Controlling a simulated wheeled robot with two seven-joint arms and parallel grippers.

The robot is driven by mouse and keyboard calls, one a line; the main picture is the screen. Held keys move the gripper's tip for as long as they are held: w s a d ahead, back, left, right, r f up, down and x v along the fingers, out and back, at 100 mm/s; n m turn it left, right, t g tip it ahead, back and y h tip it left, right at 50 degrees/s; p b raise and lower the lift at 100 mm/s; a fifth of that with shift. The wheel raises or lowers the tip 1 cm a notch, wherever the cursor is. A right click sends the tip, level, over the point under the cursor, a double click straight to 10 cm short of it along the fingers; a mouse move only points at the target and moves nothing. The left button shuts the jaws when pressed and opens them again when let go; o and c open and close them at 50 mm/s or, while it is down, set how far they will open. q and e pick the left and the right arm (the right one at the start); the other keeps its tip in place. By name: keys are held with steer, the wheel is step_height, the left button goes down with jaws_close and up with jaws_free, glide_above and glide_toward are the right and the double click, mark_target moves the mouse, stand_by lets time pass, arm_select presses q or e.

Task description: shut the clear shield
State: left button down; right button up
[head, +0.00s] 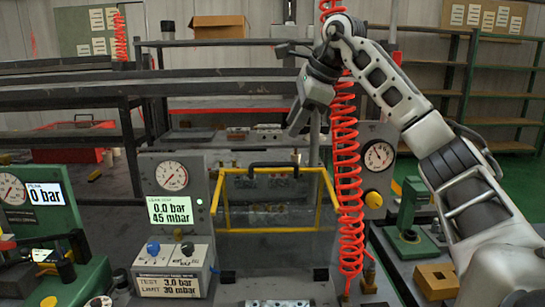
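The clear shield (272,213) is a see-through panel in a yellow frame, in the middle of the head view. A black handle (273,165) runs along its top edge. The frame looks raised, with the bench behind showing through the panel; its exact tilt is hard to tell. My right gripper (297,120) hangs above the handle in the picture, pointing down and to the left, apart from the shield. Its fingers are seen edge-on, so their opening is unclear. My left gripper is not in view.
A grey gauge panel (173,198) with a lit display stands left of the shield. A red coiled hose (346,170) hangs just right of it. A gauge with a yellow knob (373,199) is further right. A green unit (45,215) stands at far left.

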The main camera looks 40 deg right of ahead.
mark_target(271, 163)
steer(key=x, duration=1.1)
steer(key=shift+a, duration=0.1)
jaws_close()
